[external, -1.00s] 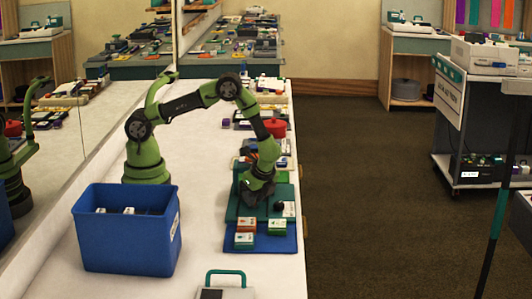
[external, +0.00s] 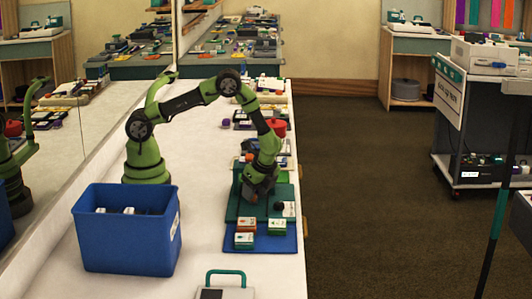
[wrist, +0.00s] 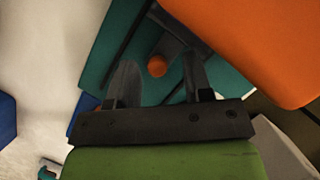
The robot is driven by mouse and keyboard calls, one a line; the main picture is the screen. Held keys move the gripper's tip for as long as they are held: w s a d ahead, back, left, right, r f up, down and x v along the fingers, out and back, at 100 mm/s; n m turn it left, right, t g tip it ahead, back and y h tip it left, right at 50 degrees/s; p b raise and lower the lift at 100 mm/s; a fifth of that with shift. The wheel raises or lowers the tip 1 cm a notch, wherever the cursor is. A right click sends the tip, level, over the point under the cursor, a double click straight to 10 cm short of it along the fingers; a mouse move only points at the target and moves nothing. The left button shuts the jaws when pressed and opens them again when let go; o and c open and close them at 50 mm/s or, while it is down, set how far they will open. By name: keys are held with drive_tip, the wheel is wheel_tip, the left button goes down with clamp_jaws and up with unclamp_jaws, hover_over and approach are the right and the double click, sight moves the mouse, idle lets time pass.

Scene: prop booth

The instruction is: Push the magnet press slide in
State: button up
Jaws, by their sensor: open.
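In the wrist view my gripper (wrist: 160,78) is open. A small round orange knob (wrist: 157,66) shows between its fingers, over the teal base (wrist: 115,45). A big orange part (wrist: 255,45) fills the upper right, close to the right finger. I cannot tell whether a finger touches the knob or which part is the slide.
A blue bin (external: 125,245) stands left of the mat. Orange-and-white (external: 244,240) and green-and-white (external: 277,228) boxes sit on the mat's front. A red pot (external: 277,127) and other items lie behind. A teal-handled case (external: 226,278) is at the front.

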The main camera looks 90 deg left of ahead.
drive_tip(key=v, duration=0.9)
drive_tip(key=shift+r, duration=0.1)
drive_tip(key=s+d+r+n+t, duration=0.1)
drive_tip(key=s+r+t, duration=0.15)
drive_tip(key=r, duration=0.45)
drive_tip(key=s+r+n+t, duration=0.1)
drive_tip(key=s+r+t, duration=0.15)
drive_tip(key=r, duration=0.45)
drive_tip(key=s+d+r+n+t+h, duration=0.1)
drive_tip(key=s+r+n+t, duration=0.2)
drive_tip(key=s, duration=1)
wheel_tip(320, 180, up, 2)
drive_tip(key=shift+d+r+t, duration=0.2)
drive_tip(key=shift+r+t, duration=0.05)
drive_tip(key=shift+t, duration=0.95)
